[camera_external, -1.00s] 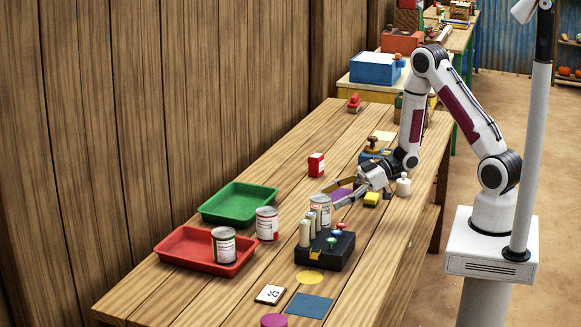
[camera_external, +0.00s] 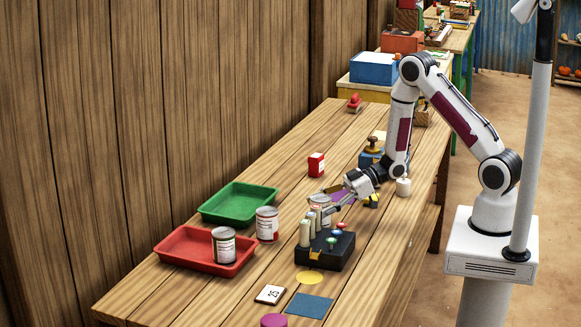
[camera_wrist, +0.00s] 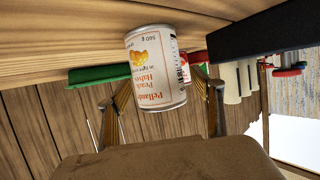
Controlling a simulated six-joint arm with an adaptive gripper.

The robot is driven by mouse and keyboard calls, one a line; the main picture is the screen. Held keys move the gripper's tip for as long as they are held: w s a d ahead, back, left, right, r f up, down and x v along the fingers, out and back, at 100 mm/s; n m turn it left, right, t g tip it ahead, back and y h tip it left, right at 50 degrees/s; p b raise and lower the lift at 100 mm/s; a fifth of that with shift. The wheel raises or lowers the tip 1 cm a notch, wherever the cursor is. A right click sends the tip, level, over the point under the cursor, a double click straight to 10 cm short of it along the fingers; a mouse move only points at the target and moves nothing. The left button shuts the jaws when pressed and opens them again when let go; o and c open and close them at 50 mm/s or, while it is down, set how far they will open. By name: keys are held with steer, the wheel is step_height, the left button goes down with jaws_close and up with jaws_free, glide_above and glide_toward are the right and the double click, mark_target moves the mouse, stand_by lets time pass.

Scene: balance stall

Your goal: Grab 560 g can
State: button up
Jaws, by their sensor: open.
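The 560 g can (camera_wrist: 155,75) shows large in the wrist view, a white peach-halves can with "560 g" on its label. In the external view this can (camera_external: 318,200) stands on the table behind the black block, partly hidden by my fingers. My gripper (camera_external: 334,204) is open and low beside the can. In the wrist view my gripper (camera_wrist: 168,98) has one finger on each side of the can. I cannot tell whether either finger touches it.
A black block (camera_external: 325,252) with pale cylinders and coloured knobs stands close in front. Another can (camera_external: 267,224) stands by the green tray (camera_external: 238,188). A third can (camera_external: 223,246) is in the red tray (camera_external: 185,236).

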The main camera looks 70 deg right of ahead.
stand_by(0.3)
steer(key=c, duration=1.5)
steer(key=shift+r, duration=0.15)
steer(key=shift+r, duration=4.9)
